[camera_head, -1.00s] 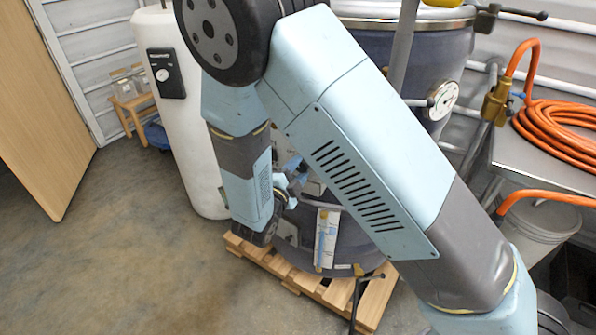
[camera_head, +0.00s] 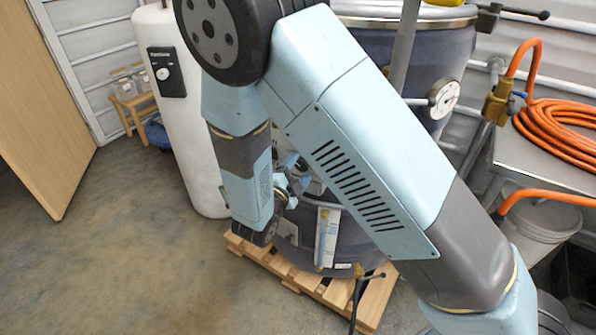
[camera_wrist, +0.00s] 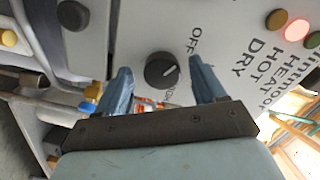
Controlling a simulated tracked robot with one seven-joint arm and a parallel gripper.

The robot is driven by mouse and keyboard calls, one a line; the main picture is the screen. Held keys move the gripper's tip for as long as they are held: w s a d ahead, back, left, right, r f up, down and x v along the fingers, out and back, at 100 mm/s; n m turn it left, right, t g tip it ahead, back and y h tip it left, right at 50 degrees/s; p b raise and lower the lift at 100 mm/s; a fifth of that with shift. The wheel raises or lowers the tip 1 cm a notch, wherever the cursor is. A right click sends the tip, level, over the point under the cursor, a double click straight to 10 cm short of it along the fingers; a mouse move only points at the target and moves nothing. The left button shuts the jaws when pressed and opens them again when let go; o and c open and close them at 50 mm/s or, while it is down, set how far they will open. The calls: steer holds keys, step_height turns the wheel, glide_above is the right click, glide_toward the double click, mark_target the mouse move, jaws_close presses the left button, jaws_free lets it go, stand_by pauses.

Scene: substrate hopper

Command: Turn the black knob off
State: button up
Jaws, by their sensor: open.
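The black knob (camera_wrist: 162,70) sits on a pale panel (camera_wrist: 225,35) in the wrist view. "OFF" is printed to its upper right, and a shorter, partly hidden label lies below right. A light pointer mark on the knob faces right; its exact setting is unclear. My gripper (camera_wrist: 160,66) is open, with one blue finger on each side of the knob in the picture. I cannot tell whether they touch it. In the head view my gripper (camera_head: 292,183) is small, beside the dark vessel (camera_head: 345,240), and the knob cannot be made out.
A second black knob (camera_wrist: 72,15) and several coloured lamps or buttons, including a lit pinkish one (camera_wrist: 297,30), lie nearby on panels. The vessel stands on a wooden pallet (camera_head: 300,275). A white tank (camera_head: 175,110) is behind left. Floor at left is clear.

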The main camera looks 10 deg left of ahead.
steer(key=v, duration=1.3)
steer(key=shift+s+a, duration=0.15)
steer(key=shift+s, duration=0.2)
